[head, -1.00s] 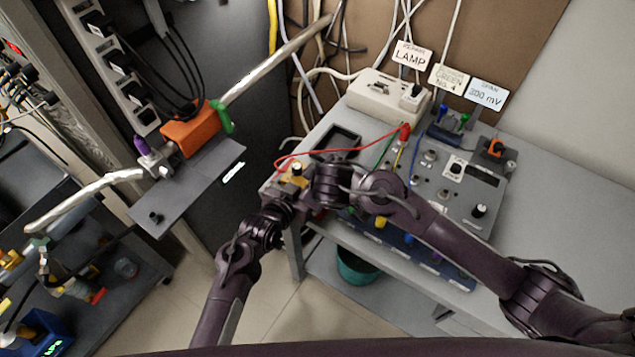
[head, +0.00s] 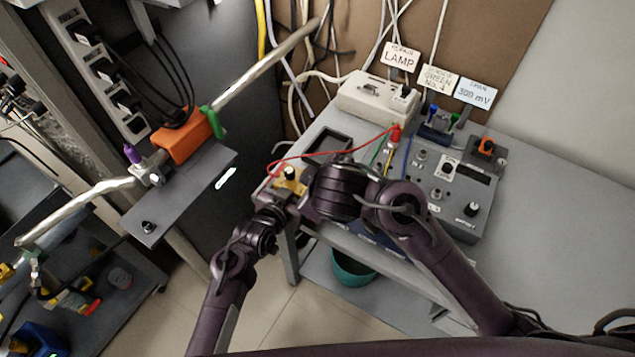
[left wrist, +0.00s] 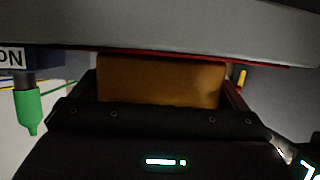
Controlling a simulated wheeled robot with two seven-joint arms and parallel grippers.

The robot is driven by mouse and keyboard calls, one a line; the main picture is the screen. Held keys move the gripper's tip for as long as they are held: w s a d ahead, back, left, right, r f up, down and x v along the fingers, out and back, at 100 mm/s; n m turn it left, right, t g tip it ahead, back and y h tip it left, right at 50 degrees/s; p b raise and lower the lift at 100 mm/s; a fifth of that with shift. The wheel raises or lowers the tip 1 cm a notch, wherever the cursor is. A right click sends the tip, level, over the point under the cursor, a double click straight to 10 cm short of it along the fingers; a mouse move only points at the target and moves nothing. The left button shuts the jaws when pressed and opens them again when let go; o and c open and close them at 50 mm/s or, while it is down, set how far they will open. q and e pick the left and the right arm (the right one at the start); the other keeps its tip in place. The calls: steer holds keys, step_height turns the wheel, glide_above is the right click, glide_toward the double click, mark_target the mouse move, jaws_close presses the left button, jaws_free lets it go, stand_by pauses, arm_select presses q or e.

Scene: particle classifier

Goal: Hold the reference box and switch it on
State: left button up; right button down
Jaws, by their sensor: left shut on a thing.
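The reference box appears as a small yellow box (head: 291,187) with a black knob on top, near the table's left front edge. My left gripper (head: 280,196) is shut on it from the front left. In the left wrist view the box's orange-yellow side (left wrist: 160,80) fills the space between the jaws (left wrist: 165,100). My right gripper (head: 308,200) is close to the box's right side; its fingers are hidden behind its own wrist, so I cannot tell whether it touches the box or how open it is. The switch's state is too small to tell.
A red lead runs from near the box to a red plug (head: 395,133) on the grey instrument panel (head: 455,210). A white lamp unit (head: 370,100) stands behind. An orange clamp block (head: 183,138) on a rod is at left. A teal bin (head: 352,268) is below the table.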

arm_select(q)
steer(key=o, duration=1.1)
steer(key=shift+a, duration=0.15)
